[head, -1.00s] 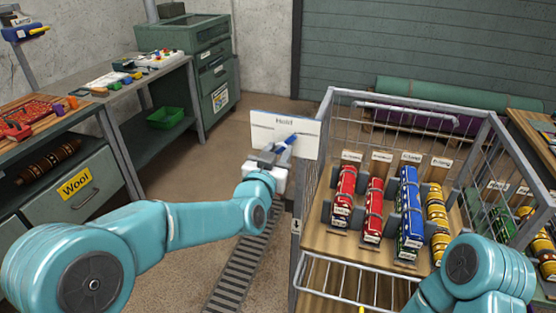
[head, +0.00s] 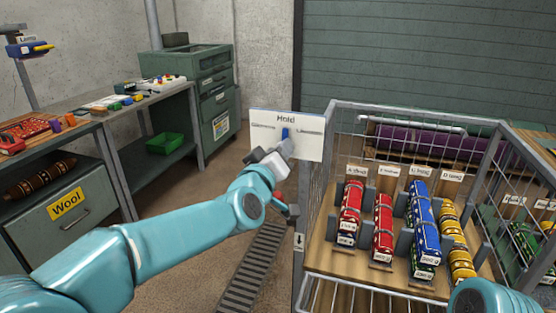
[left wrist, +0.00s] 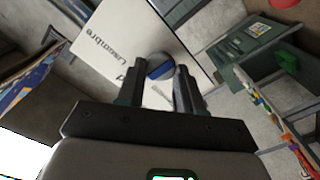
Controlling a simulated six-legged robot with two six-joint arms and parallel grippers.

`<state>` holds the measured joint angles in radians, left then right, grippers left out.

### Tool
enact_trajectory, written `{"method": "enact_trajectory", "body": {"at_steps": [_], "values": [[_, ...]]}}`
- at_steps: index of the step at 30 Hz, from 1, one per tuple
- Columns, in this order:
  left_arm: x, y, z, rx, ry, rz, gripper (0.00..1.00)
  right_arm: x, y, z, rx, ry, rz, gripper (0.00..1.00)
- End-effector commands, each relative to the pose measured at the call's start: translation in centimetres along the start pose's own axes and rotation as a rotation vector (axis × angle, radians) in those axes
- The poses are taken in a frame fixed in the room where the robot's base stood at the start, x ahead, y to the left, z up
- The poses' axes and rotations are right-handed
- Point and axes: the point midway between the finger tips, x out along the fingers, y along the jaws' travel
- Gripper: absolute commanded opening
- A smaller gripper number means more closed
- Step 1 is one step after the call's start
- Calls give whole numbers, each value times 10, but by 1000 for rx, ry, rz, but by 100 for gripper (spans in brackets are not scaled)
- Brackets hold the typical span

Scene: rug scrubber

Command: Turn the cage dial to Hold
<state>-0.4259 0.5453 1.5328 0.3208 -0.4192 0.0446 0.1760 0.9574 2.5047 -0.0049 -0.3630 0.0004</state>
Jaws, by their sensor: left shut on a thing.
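The cage dial is a white panel (head: 308,146) on the near left corner of the wire cage, with a blue handle (head: 285,133) on its face. The word Hold is printed at the panel's top centre, with smaller words at left and right. The visible end of the handle points up, under Hold. My left gripper (head: 284,149) is shut on the handle. In the left wrist view the blue handle (left wrist: 160,68) shows between the two dark fingers (left wrist: 159,86). The fingers hide part of the dial. My right gripper is out of view.
A workbench (head: 187,92) and a green cabinet (head: 170,66) stand at left. A floor grate (head: 250,265) lies below my left arm. The floor between bench and cage is open.

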Motion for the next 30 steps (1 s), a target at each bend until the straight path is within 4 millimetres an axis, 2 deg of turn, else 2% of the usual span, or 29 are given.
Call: {"method": "enact_trajectory", "body": {"at_steps": [18, 19, 20, 21, 30], "values": [[0, 0, 0, -39, 1, 1, 5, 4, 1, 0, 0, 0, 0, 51], [0, 0, 0, -39, 1, 1, 45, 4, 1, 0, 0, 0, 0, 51], [0, 0, 0, -39, 1, 1, 55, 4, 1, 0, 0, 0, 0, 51], [0, 0, 0, -39, 1, 1, 60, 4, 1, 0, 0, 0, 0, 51], [-2, 0, 0, -39, 0, 0, 60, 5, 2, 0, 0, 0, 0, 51]]}}
